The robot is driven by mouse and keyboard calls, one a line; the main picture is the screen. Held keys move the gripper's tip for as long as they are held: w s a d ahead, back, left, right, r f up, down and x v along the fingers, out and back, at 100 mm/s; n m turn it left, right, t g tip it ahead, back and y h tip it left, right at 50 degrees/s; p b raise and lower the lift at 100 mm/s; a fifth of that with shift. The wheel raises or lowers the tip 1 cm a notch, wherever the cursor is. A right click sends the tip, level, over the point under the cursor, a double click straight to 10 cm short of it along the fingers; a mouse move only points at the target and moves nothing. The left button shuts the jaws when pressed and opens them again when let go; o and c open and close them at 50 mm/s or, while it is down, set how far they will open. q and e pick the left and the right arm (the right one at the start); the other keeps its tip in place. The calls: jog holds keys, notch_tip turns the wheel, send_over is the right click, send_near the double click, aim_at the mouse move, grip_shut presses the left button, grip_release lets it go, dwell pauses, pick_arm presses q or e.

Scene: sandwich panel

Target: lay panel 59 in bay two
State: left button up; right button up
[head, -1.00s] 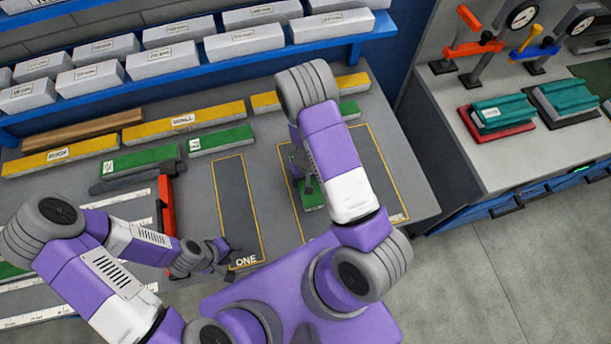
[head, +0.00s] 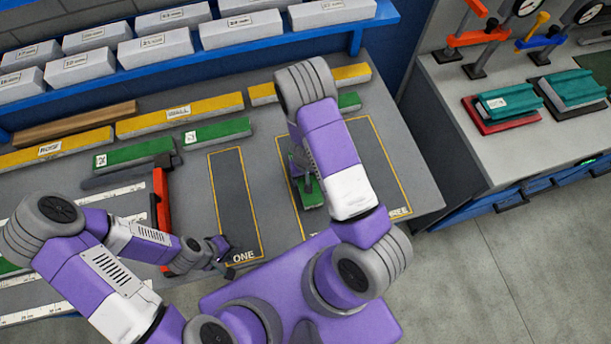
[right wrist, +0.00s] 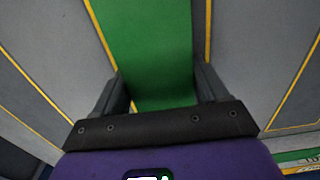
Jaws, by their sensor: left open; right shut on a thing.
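A green panel (head: 312,197) is in my right gripper; most of it is hidden by my right arm in the head view and its number cannot be read. In the right wrist view the green panel (right wrist: 150,50) runs between the two dark fingers of my right gripper (right wrist: 162,92), which is shut on it. Yellow lines run along both sides of it there, over the grey bay marked between ONE and THREE, bay two (head: 296,205). I cannot tell whether it touches the table. My left gripper (head: 224,260) is open and empty near the front end of bay ONE (head: 236,205).
Two green panels (head: 130,154) lie behind bay ONE, with yellow bars (head: 180,114) farther back. An orange-red tool (head: 161,208) lies left of bay ONE. Bay THREE (head: 380,170) looks empty where visible. A blue shelf (head: 190,70) of white boxes stands behind.

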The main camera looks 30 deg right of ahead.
pick_arm(q)
jog(key=shift+f+b, duration=0.55)
pick_arm(e)
jog(key=shift+f, duration=0.65)
jog(key=o, duration=1.1)
pick_arm(q)
jog(key=shift+r+p, duration=1)
jog(key=shift+p, duration=0.05)
pick_arm(e)
jog(key=shift+r, duration=3.85)
